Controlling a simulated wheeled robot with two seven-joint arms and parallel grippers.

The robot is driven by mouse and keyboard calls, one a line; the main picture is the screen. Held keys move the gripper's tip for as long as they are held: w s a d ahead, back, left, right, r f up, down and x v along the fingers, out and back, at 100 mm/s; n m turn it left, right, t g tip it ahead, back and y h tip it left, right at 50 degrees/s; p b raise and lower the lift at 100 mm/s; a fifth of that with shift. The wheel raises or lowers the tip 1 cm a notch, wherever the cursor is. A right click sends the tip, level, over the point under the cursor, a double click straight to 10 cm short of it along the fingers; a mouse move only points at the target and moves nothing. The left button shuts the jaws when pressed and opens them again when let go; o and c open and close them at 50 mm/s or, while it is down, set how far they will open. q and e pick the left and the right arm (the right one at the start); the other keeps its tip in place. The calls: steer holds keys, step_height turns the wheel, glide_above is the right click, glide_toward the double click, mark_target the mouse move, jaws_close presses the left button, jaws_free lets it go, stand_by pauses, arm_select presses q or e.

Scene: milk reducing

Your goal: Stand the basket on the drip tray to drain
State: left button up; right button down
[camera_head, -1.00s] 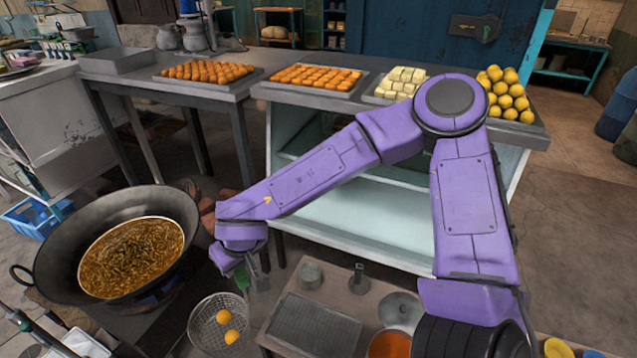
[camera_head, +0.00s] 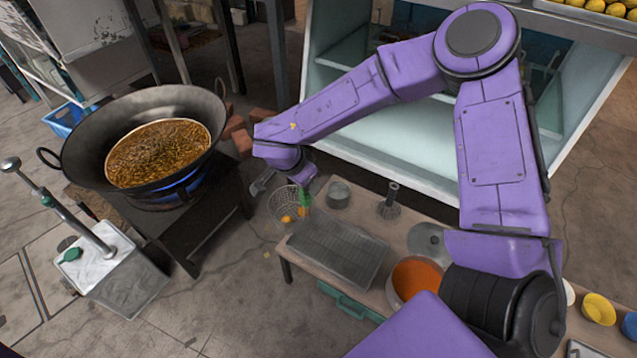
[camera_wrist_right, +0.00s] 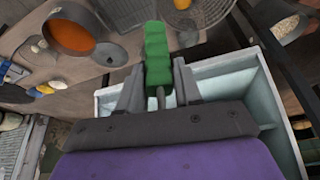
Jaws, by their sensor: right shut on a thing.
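The basket (camera_head: 281,207) is a round wire mesh basket with a few orange balls (camera_head: 287,219) in it. It hangs at the far left corner of the low bench, behind and left of the drip tray. My right gripper (camera_head: 303,187) is shut on its green handle (camera_wrist_right: 157,55), which stands between the two fingers in the right wrist view. The drip tray (camera_head: 340,250) is a grey ridged rectangular tray on the bench, with nothing on it. Whether the basket touches the bench I cannot tell. My left gripper is not in view.
A black wok (camera_head: 90,150) of hot oil stands on a burner at left. On the bench are a small grey pot (camera_head: 339,194), a metal stand (camera_head: 389,205), a lid (camera_head: 428,241) and a pot of orange liquid (camera_head: 415,280). Open floor lies left of the bench.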

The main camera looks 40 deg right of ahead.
mark_target(304, 197)
steer(key=d+f+m+g+b, duration=0.3)
steer(key=f+m+b, duration=0.6)
steer(key=f+b, duration=0.5)
steer(key=shift+s+f, duration=0.45)
steer(key=shift+f, duration=0.35)
steer(key=shift+f, duration=0.3)
steer(key=c, duration=0.7)
jaws_free()
steer(key=p+v, duration=0.1)
steer(key=v, duration=0.3)
steer(key=p+v, duration=0.1)
steer(key=v, duration=0.4)
steer(key=shift+w+d+r, duration=0.15)
steer(key=shift+r, duration=0.15)
steer(key=shift+w+r, duration=0.1)
steer(key=shift+r, duration=0.3)
